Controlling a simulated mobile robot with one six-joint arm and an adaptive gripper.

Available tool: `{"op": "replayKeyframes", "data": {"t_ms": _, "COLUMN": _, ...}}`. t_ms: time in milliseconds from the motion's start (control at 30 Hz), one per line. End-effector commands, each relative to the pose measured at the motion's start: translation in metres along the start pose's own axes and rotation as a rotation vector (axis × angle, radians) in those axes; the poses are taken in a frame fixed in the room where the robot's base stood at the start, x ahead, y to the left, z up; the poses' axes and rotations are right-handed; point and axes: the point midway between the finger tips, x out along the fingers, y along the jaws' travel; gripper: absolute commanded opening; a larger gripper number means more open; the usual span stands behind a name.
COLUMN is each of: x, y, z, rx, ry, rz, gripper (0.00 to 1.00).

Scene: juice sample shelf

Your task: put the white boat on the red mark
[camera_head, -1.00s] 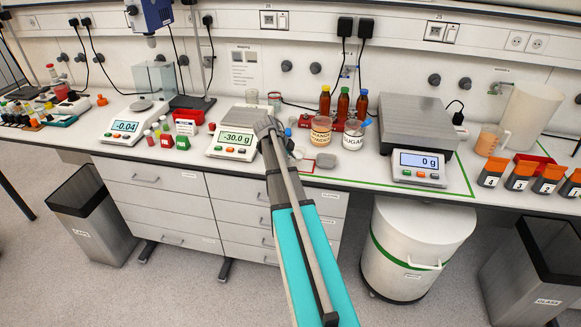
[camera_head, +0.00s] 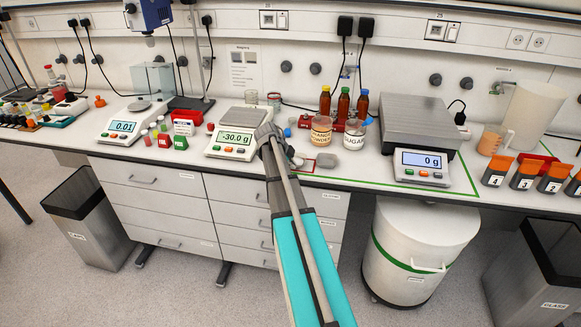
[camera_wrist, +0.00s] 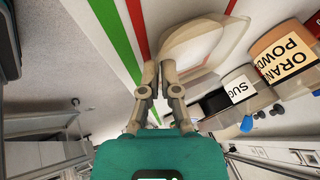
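The red mark (camera_head: 304,171) shows as a thin red outline on the bench, right of my gripper. A red stripe (camera_wrist: 141,22) runs beside the boat in the wrist view.
Orange powder (camera_head: 321,137) and sugar (camera_head: 355,135) jars stand behind, with brown bottles (camera_head: 343,104). The middle balance (camera_head: 233,141) reads -30.0 g with a bare pan. A large scale (camera_head: 418,135) stands to the right.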

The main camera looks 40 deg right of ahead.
Motion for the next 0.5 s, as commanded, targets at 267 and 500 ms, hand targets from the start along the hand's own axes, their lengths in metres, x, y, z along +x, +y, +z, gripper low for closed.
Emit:
{"op": "replayKeyframes", "data": {"t_ms": 267, "x": 0.0031, "y": 0.0015, "z": 0.0015, "rx": 0.0, "ry": 0.0, "rz": 0.0, "gripper": 0.0}}
{"op": "replayKeyframes", "data": {"t_ms": 500, "x": 0.0021, "y": 0.0011, "z": 0.0011, "rx": 0.0, "ry": 0.0, "rz": 0.0, "gripper": 0.43}}
